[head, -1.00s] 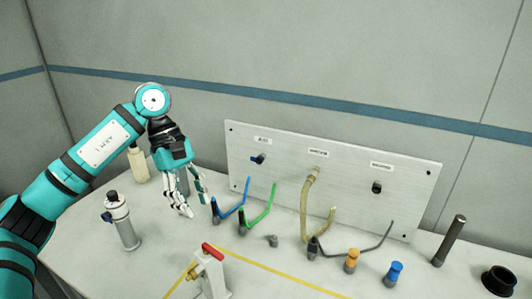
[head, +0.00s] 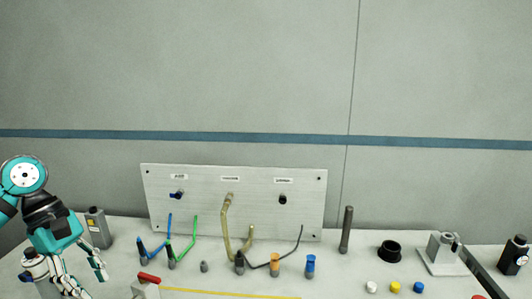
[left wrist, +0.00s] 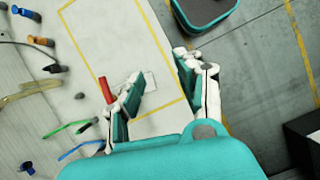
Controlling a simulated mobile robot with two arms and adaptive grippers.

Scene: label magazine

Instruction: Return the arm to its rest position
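My left gripper (head: 82,278) is teal and white, low at the left edge of the head view, beside the white cylinder (head: 33,268). In the left wrist view the left gripper (left wrist: 155,85) has its fingers spread apart with nothing between them. My right gripper is in neither view.
A metal panel (head: 165,215) with hoses stands at the back of the table. A grey box (head: 97,228) is behind the gripper. A red-topped block (head: 147,287), a blue plug (head: 310,265) and a black ring (head: 390,251) stand farther right.

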